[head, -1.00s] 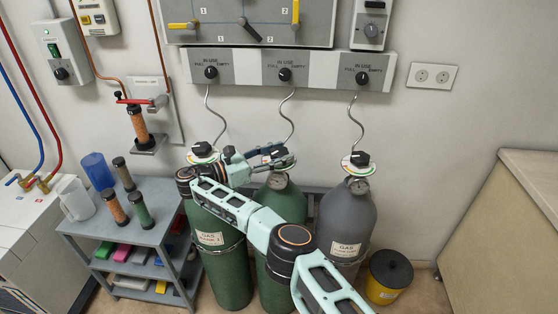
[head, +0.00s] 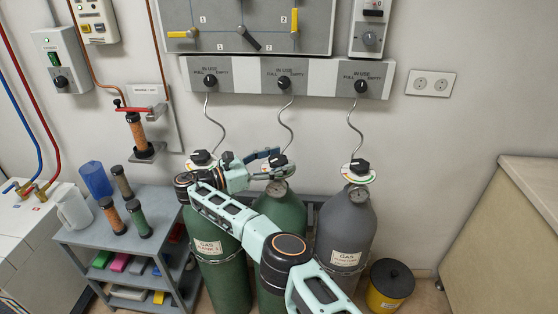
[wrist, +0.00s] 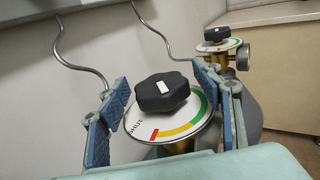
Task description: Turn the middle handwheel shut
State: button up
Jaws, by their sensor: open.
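The middle handwheel (wrist: 162,92) is a black lobed knob with a white mark, above a round dial (wrist: 184,127) with red, yellow and green bands. In the head view the handwheel (head: 277,161) tops the middle green cylinder (head: 283,207). My gripper (head: 268,160) is open at that handwheel. In the wrist view its blue-padded fingers (wrist: 166,108) stand on either side of the knob, with gaps visible on both sides. The lower part of the valve is hidden by my gripper.
The left handwheel (head: 201,157) is close to my wrist. The right handwheel (head: 360,166) tops the grey cylinder (head: 345,225). Curved hoses rise to the wall panel (head: 320,76). A shelf cart (head: 110,239) stands left, and a yellow bin (head: 388,292) stands right.

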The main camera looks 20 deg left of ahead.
aim_at(279, 158)
notch_tip(279, 158, up, 10)
dwell(0.7)
